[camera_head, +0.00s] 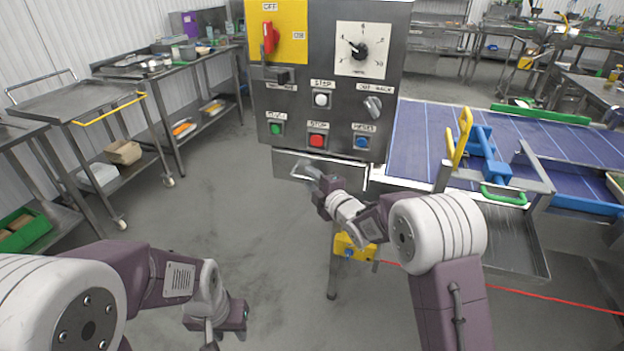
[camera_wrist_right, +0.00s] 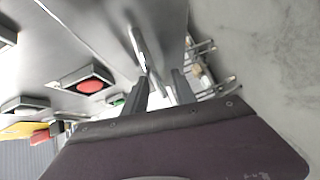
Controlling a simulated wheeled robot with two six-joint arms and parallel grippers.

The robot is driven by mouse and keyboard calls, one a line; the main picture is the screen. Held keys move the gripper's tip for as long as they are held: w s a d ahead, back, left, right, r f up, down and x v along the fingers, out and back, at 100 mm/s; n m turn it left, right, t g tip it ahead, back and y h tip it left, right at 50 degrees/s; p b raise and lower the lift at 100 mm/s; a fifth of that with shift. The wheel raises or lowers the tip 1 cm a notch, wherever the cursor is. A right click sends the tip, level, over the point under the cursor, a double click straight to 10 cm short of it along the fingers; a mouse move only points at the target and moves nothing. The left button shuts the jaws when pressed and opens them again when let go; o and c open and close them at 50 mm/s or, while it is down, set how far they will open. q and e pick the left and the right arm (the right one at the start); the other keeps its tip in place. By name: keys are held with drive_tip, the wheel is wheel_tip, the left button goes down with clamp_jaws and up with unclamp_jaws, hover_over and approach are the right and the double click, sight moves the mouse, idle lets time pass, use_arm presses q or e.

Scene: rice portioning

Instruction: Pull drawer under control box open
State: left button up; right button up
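The grey control box (camera_head: 335,95) stands at top centre in the head view, with a dial, switches and buttons. Right below it is the drawer's grey metal front (camera_head: 345,177), flush under the box with no visible gap. Its metal handle (camera_head: 301,171) is at the front's left part and also shows in the right wrist view (camera_wrist_right: 139,48). My right gripper (camera_head: 315,178) is at the handle. In the wrist view its two dark fingers (camera_wrist_right: 161,88) are apart, with the handle's bar reaching between them; contact is unclear. My left gripper (camera_head: 222,325) hangs low, away from the drawer; its fingers are unclear.
A blue conveyor (camera_head: 440,140) with a yellow lever (camera_head: 461,138) stands right of the box. A yellow unit (camera_head: 352,248) sits below the drawer, and a red cable (camera_head: 530,293) crosses the floor. Steel carts (camera_head: 85,105) stand left. The floor left of the drawer is clear.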

clamp_jaws()
drive_tip(key=shift+d, duration=0.1)
idle(0.8)
idle(0.5)
